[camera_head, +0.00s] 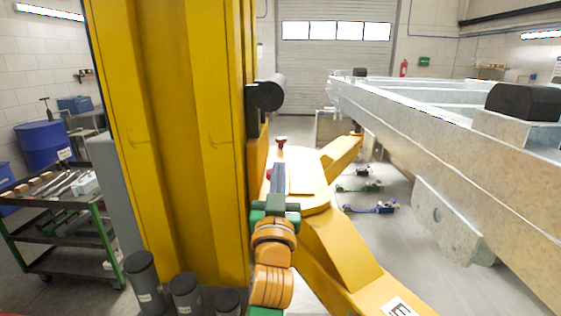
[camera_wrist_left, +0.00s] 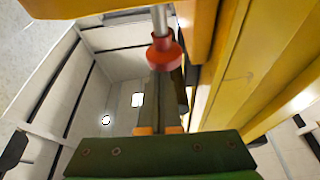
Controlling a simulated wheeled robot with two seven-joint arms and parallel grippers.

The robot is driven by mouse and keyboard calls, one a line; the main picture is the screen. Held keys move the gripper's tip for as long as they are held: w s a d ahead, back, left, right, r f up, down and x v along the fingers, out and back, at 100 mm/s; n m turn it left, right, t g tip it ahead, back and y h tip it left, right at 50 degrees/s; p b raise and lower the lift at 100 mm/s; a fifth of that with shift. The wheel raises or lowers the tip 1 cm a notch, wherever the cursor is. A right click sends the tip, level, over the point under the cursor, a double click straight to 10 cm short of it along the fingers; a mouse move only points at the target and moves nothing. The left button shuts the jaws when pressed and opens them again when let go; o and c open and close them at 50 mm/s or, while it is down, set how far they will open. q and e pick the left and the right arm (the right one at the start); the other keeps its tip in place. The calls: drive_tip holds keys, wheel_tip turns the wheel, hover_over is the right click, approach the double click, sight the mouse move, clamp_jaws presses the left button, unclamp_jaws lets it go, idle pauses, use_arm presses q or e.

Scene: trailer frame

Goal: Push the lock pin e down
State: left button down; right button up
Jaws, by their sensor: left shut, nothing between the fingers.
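The lock pin e, with a red knob (camera_head: 281,141) on a thin stem, stands upright by the yellow post's swing arm in the head view. In the left wrist view its red knob (camera_wrist_left: 166,55) and steel shaft (camera_wrist_left: 161,20) show close ahead of the fingers. My left gripper (camera_head: 278,172) is shut and empty, just below the knob in the head picture. Its dark fingers (camera_wrist_left: 160,88) end at the knob in the wrist view; I cannot tell whether they touch it. A small red part (camera_head: 268,174) shows beside the fingers. My right gripper is not in view.
A yellow post (camera_head: 190,130) stands close on the left, with a black cylinder (camera_head: 270,93) jutting from it. A yellow arm (camera_head: 345,250) labelled E reaches down to the right. The grey trailer frame (camera_head: 440,140) fills the right. A tool cart (camera_head: 65,205) stands far left.

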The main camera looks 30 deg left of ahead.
use_arm(q)
drive_tip(key=shift+a+f, duration=0.25)
drive_tip(key=shift+f, duration=0.1)
wheel_tip(320, 180, down, 4)
drive_tip(key=b, duration=0.3)
drive_tip(key=shift+r+b, duration=0.25)
drive_tip(key=shift+b, duration=0.15)
drive_tip(key=shift+s+d+r, duration=0.1)
drive_tip(key=shift+d+r, duration=0.1)
drive_tip(key=shift+f, duration=0.1)
